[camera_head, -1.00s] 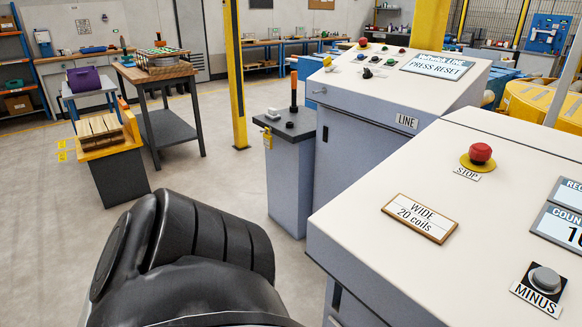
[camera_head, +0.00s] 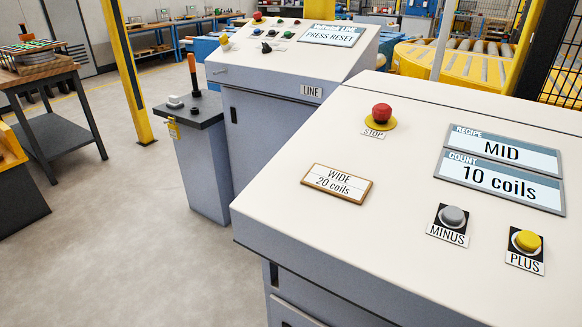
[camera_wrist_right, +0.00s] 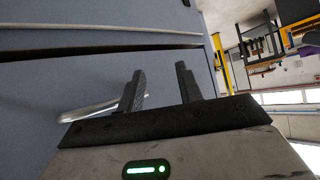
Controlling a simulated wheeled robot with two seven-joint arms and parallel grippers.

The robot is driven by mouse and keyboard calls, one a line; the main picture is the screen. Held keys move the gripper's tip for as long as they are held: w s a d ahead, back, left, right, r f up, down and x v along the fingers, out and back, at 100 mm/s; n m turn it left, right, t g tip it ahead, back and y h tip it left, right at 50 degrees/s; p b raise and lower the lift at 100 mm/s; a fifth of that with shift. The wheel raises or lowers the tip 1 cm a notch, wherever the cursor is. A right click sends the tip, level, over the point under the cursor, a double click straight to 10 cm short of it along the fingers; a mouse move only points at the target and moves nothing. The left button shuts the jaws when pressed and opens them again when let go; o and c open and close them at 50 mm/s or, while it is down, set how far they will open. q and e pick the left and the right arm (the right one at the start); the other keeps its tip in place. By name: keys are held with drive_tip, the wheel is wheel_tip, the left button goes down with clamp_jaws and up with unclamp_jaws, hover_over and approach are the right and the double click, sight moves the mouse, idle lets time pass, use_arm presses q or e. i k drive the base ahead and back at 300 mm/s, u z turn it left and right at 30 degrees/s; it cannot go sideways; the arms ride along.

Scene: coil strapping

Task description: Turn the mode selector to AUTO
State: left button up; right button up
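The LINE console (camera_head: 285,75) stands at the upper middle of the head view, with several small buttons and knobs on its sloped top. A dark knob (camera_head: 266,48) there may be the mode selector; its label and setting are too small to read. The console's screen (camera_head: 332,34) reads PRESS RESET. My right gripper (camera_wrist_right: 160,72) shows in the right wrist view, open, with nothing between its fingers. It is in front of a blue-grey panel (camera_wrist_right: 60,85), with a pale bar-like handle (camera_wrist_right: 92,111) beside or behind one finger. My left gripper is not in view.
The nearer console (camera_head: 290,150) fills the right of the head view, with a red STOP button (camera_head: 381,113), MINUS (camera_head: 452,216) and PLUS (camera_head: 527,241) buttons. A grey pedestal (camera_head: 200,160) stands left of the LINE console.

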sight(267, 48)
drive_tip(key=k, duration=1)
drive_tip(key=u, duration=1.05)
drive_tip(key=i, duration=3.4)
drive_tip(key=z, duration=1.1)
